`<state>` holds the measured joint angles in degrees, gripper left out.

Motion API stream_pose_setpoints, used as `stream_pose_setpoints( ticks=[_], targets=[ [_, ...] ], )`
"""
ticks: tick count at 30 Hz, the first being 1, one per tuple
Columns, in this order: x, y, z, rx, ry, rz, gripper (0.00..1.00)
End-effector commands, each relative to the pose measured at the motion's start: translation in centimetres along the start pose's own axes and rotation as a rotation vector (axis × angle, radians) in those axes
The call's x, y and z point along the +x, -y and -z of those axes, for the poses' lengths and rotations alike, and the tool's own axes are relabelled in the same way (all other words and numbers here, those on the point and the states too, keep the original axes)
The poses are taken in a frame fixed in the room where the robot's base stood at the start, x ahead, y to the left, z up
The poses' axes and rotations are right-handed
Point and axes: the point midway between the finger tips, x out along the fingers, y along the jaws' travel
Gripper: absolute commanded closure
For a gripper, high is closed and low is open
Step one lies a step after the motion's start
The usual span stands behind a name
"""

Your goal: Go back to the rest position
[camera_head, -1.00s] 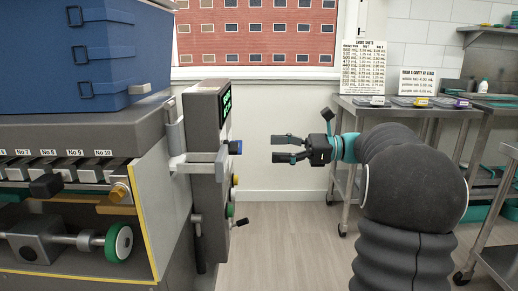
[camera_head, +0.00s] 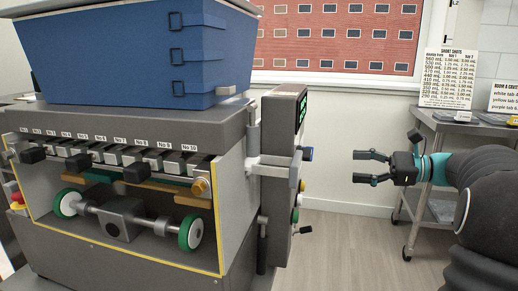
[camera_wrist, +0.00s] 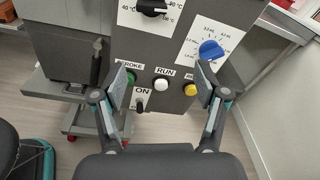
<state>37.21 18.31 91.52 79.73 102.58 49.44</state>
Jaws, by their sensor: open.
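My gripper (camera_head: 363,167) is open and empty in the head view, held in the air to the right of the machine's control panel. A gap lies between its fingers and the panel (camera_head: 284,140). In the wrist view my gripper (camera_wrist: 166,82) has its two fingers spread, with the panel beyond them. A white button (camera_wrist: 161,85) marked RUN shows between the fingers. A yellow button (camera_wrist: 190,90) and a green button (camera_wrist: 130,77) appear beside the fingertips. A blue knob (camera_wrist: 210,49) and a black knob (camera_wrist: 152,8) are farther up the panel. A lever (camera_wrist: 141,103) stands by the ON label.
The depositor with its blue hopper (camera_head: 120,50) fills the left of the head view. A steel table (camera_head: 432,190) with a short-shots chart (camera_head: 447,78) stands at the right. Floor (camera_head: 345,250) is open between the machine and the table.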

Motion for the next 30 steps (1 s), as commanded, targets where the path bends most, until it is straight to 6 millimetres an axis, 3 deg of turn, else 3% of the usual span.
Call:
stream_pose_setpoints(
  ticks=[3,6,12,21,30],
  targets=[
    [0.1,-1.8,5.7,-0.062,-0.171,-0.018,0.27],
    [0.0,-4.6,9.0,-0.147,-0.332,-0.080,0.27],
    [0.6,-12.2,12.4,-0.400,-0.623,-0.331,0.27],
    [0.1,-21.9,12.7,-0.858,-0.885,-0.774,0.27],
    [-0.3,-28.5,10.6,-1.272,-0.999,-1.102,0.27]
  ],
)
